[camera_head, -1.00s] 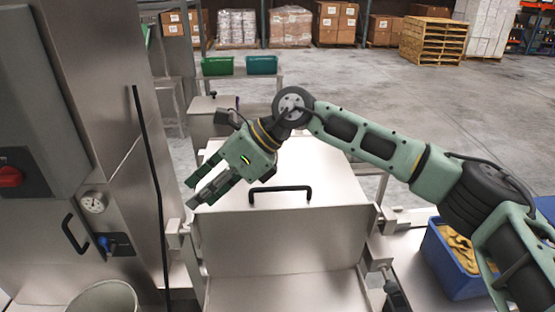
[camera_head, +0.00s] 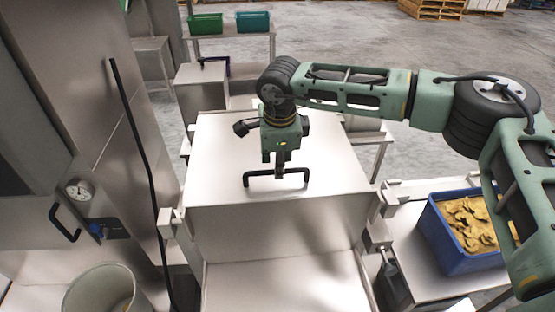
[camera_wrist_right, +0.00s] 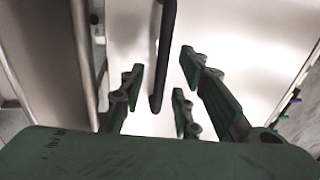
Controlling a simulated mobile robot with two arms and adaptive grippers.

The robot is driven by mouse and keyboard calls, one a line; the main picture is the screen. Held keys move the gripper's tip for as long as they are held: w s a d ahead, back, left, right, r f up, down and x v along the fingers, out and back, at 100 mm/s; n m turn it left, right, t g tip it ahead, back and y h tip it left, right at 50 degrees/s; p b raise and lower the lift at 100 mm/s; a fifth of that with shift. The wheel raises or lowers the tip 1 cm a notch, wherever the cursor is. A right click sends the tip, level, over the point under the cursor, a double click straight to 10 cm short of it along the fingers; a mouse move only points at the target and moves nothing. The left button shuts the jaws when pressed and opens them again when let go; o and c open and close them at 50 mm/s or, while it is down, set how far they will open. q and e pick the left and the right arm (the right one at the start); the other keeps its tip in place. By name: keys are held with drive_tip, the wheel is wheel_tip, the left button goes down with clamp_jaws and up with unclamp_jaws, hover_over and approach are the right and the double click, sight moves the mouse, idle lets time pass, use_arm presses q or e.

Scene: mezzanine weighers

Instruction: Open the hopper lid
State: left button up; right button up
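The hopper lid (camera_head: 225,145) is a broad, flat steel panel in the middle of the head view and lies closed. A black bar handle (camera_head: 250,179) stands up near its front edge. My right gripper (camera_head: 281,172) points down over the middle of the handle. In the right wrist view its fingers (camera_wrist_right: 160,85) are apart, and the black handle (camera_wrist_right: 164,50) lies in the gap between them. I see no finger clearly touching the bar. My left gripper is in neither view.
A blue bin (camera_head: 462,262) of yellowish pieces stands on the bench to the right. A tall steel cabinet (camera_head: 110,130) with a black cable (camera_head: 137,150) rises close on the left. A round bucket (camera_head: 100,290) is at the lower left. Green bins (camera_head: 206,22) stand behind.

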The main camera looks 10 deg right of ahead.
drive_tip(key=shift+w+f, duration=0.35)
drive_tip(key=shift+f, duration=0.55)
drive_tip(key=shift+s, duration=0.1)
drive_tip(key=shift+c, duration=0.6)
clamp_jaws()
